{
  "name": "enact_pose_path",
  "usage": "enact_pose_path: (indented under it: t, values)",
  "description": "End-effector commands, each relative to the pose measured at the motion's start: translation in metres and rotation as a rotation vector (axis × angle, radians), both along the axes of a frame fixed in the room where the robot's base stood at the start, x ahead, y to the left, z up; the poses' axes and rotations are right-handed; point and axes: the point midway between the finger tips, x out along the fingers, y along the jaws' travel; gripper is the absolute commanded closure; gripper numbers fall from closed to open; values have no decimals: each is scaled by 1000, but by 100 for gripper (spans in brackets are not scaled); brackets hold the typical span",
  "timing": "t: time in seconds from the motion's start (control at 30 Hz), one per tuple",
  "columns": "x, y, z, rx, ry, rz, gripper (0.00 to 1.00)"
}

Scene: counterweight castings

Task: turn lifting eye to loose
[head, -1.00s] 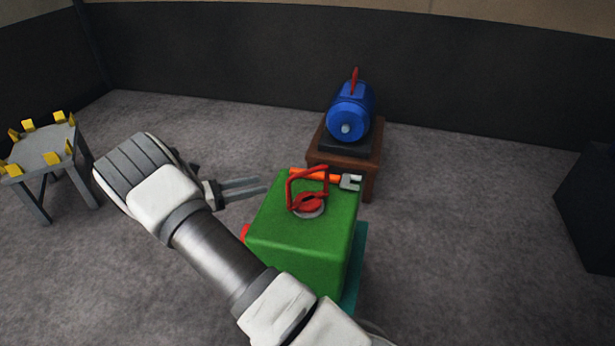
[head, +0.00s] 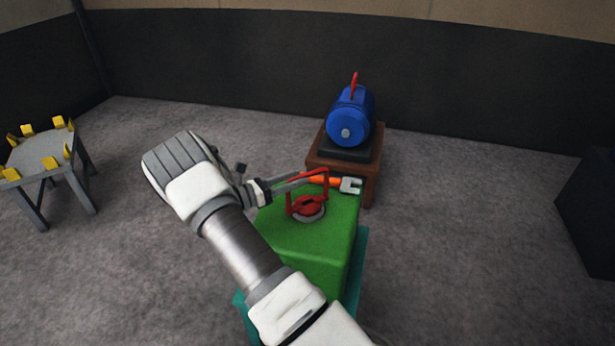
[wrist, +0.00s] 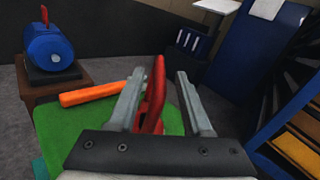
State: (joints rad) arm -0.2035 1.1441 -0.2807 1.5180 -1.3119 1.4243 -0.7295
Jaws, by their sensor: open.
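The lifting eye (head: 307,206) is a red loop on a round grey base, on top of the green casting (head: 325,240). In the wrist view the red lifting eye (wrist: 153,98) stands between the two grey fingers of my gripper (wrist: 165,95), with a gap to the right finger. The left finger is close to it; I cannot tell whether it touches. In the head view my gripper (head: 308,180) reaches in from the left at the loop's upper part. The green casting (wrist: 62,135) fills the lower left of the wrist view.
An orange wrench (head: 330,182) with a grey jaw lies behind the eye on the casting. A blue motor (head: 350,118) sits on a brown stand (head: 368,180) behind. A grey table (head: 40,155) with yellow blocks stands at left. A dark box (head: 590,210) is at right.

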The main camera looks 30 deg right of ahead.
Motion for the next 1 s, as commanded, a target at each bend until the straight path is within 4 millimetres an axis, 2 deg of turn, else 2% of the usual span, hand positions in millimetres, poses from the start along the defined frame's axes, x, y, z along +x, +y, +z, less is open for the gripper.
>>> enact_pose_path:
  t: [0.1, 0.23, 0.4, 0.63, 0.67, 0.9, 1.0]
  values:
    - [-2, -21, -1, 1, 0, -2, 50]
    - [-3, -35, -1, 1, 0, -1, 50]
    - [-3, -42, 0, 0, 0, 1, 50]
    - [-3, -43, 0, 0, 0, 1, 50]
    - [-3, -43, 0, 0, 0, 1, 54]
    - [-3, -43, 0, 0, 0, 1, 97]
    - [-3, -43, 0, 0, 0, 1, 100]
